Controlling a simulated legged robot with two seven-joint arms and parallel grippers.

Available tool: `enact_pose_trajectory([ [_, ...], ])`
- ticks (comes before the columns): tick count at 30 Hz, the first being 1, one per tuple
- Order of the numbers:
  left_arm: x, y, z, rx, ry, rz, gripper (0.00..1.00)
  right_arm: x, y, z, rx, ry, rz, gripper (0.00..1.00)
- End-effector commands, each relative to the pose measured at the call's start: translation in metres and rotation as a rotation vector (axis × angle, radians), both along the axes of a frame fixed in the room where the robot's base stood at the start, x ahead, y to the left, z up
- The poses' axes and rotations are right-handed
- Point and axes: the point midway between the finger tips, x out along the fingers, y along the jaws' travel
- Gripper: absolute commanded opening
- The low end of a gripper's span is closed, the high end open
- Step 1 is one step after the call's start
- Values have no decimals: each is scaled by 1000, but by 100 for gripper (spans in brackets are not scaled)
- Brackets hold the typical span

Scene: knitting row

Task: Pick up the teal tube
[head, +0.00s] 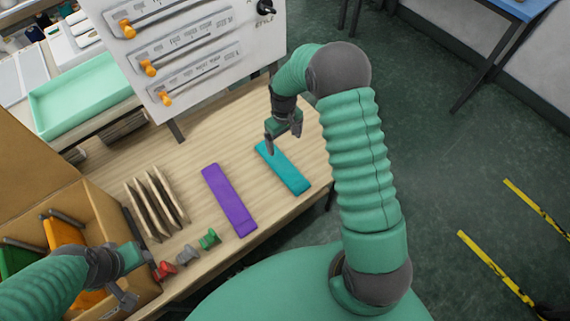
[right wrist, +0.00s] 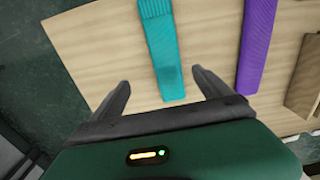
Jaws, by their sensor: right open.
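The teal tube (head: 286,170) lies flat on the wooden table, right of the purple tube. My right gripper (head: 283,142) is open and empty above the tube's far end. In the right wrist view, the teal tube (right wrist: 163,52) runs between the directions of the two spread fingers (right wrist: 161,80), with its near end close to the gap. I cannot tell the exact height of the fingers above it. My left gripper (head: 138,278) is at lower left, over the edge of the cardboard box; its jaws are not clear.
The purple tube (head: 229,200) lies left of the teal one. Small red, grey and green pieces (head: 187,254) sit near the front edge. Several upright beige panels (head: 156,204) stand left. A white slider panel (head: 195,50) stands behind. The table's right edge is close to the teal tube.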

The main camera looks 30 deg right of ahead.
Motion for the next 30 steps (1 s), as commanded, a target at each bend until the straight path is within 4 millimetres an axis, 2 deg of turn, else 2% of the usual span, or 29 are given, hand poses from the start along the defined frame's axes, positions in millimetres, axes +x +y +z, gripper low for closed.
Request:
enact_pose_trajectory([
  [1,0,0,0,0,0,1,47,-1,2,-15,1,6,2,89],
  [7,0,0,0,0,1,1,47,0,3,-66,1,6,3,89],
  [14,0,0,1,0,1,1,47,0,-4,-97,11,4,1,89],
  [19,0,0,4,0,0,0,47,2,-1,-129,13,4,0,89],
  [23,0,0,4,0,0,0,47,4,1,-141,10,1,1,89],
  [29,0,0,4,0,0,0,47,4,4,-141,6,-1,2,89],
  [30,0,0,4,0,1,0,47,4,4,-141,6,-1,2,84],
])
